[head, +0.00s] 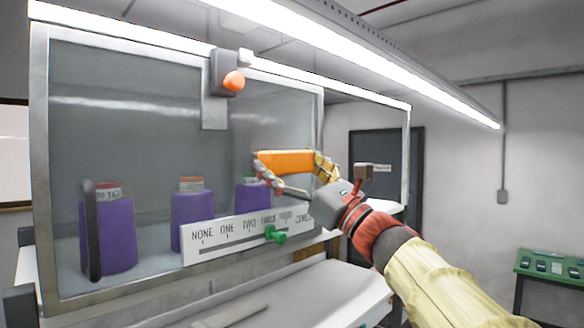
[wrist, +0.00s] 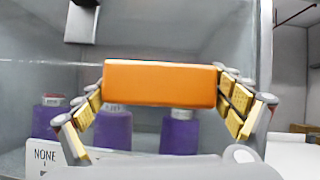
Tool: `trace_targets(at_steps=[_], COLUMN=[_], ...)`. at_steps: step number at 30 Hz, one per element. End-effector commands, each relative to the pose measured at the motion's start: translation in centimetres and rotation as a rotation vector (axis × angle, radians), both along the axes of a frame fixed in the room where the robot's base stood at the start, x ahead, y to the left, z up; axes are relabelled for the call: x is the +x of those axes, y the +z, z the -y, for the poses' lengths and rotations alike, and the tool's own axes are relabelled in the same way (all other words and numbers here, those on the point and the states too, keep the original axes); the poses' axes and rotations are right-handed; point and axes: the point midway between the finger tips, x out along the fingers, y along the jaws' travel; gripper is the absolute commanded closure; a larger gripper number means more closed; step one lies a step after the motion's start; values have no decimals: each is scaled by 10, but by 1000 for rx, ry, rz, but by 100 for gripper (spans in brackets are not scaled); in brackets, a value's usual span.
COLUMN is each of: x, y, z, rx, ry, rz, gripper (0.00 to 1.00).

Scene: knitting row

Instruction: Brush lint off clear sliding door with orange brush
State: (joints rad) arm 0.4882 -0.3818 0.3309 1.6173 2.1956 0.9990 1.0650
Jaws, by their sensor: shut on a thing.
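The orange brush (head: 284,162) is held in my gripper (head: 290,170) in front of the right part of the clear sliding door (head: 130,140). In the wrist view the brush (wrist: 160,84) lies level between the two yellow-padded fingers, which close on its ends. Its bristles are not visible, and I cannot tell whether it touches the door. The door has a dark upright handle (head: 92,232) at the left. No lint is clear enough to make out.
Purple spools (head: 192,220) stand behind the door. A label strip (head: 225,238) with a green knob (head: 275,235) runs along the lower front. A grey box with an orange knob (head: 233,81) sits at the top. A green-topped table (head: 550,265) stands at far right.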

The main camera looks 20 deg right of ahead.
Motion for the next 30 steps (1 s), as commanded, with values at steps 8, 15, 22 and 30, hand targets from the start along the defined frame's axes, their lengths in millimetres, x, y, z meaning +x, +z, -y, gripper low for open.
trace_targets(at_steps=[8, 15, 22, 30], x=[-6, -9, -16, -19], y=[-1, -1, -2, 2], z=[-19, -28, -45, -53], rx=[-1, -1, -1, -1], ry=[2, 3, 4, 2], rz=[0, 1, 1, 1], gripper=[28, 28, 28, 28])
